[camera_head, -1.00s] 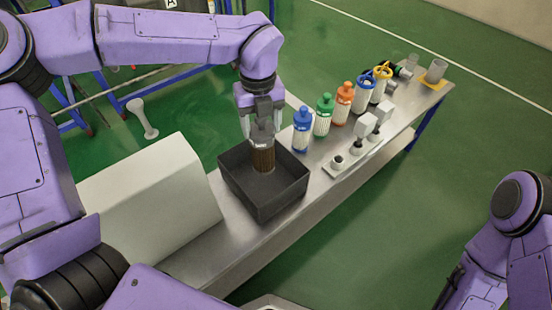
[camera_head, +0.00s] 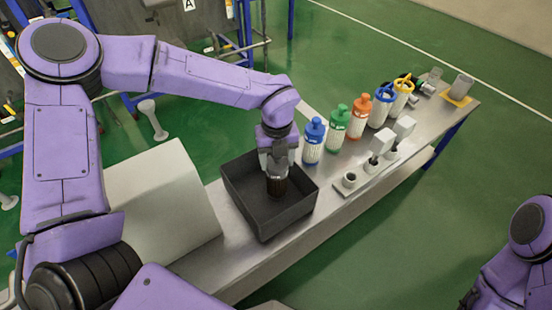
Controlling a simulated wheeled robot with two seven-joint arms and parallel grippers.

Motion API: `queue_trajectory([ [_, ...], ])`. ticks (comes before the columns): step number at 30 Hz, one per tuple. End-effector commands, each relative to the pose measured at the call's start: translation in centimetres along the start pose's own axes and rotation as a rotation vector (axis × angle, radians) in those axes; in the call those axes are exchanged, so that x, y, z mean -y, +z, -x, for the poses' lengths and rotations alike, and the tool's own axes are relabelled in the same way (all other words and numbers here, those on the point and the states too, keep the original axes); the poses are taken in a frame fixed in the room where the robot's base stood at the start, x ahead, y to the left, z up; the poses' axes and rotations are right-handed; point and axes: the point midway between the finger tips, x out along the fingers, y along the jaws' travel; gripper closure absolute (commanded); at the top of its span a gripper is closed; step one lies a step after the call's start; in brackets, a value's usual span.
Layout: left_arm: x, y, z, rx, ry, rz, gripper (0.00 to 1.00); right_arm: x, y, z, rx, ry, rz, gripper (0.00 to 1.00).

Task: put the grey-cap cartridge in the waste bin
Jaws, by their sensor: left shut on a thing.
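The grey-cap cartridge (camera_head: 277,188) has a dark brown ribbed body and stands about upright inside the black open-topped waste bin (camera_head: 242,209). My left gripper (camera_head: 276,168) points down over the bin and is shut on the cartridge's top, so the cap is mostly hidden by the fingers. The cartridge's lower end is below the rim level, and I cannot tell whether it touches the bin floor. Part of my right arm shows at the lower right edge, away from the table; its gripper is not in view.
Blue (camera_head: 314,142), green (camera_head: 338,129) and orange (camera_head: 360,118) capped cartridges stand in a row right of the bin. A grey strip (camera_head: 352,185) with white-topped fittings lies in front of them. A white sloped housing (camera_head: 160,205) stands left of the bin.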

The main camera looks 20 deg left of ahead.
Motion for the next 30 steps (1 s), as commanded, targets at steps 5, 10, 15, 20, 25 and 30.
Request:
queue_trajectory([
  [5,0.0,0.0,0.0,0.001,-0.001,0.0,1.0,0.0,0.0,0.0,0.0,0.0,0.0,0.75],
  [10,0.0,0.0,-0.1,0.001,0.0,0.0,0.11,0.0,0.0,-0.1,0.0,0.0,0.0,0.75],
  [15,0.0,0.0,-0.1,0.001,0.0,0.0,0.11,0.0,0.0,-0.1,0.0,0.0,0.0,0.75],
  [20,0.0,0.1,0.5,0.002,-0.001,0.001,0.11,0.0,-0.1,0.2,0.0,0.0,0.0,0.75],
  [25,0.1,0.1,4.1,0.005,-0.004,0.003,0.11,-0.1,-0.3,0.8,0.0,0.0,0.0,0.75],
  [30,0.1,0.1,8.6,0.004,-0.003,0.004,0.11,-0.1,-0.6,1.4,0.0,0.0,0.0,0.75],
])
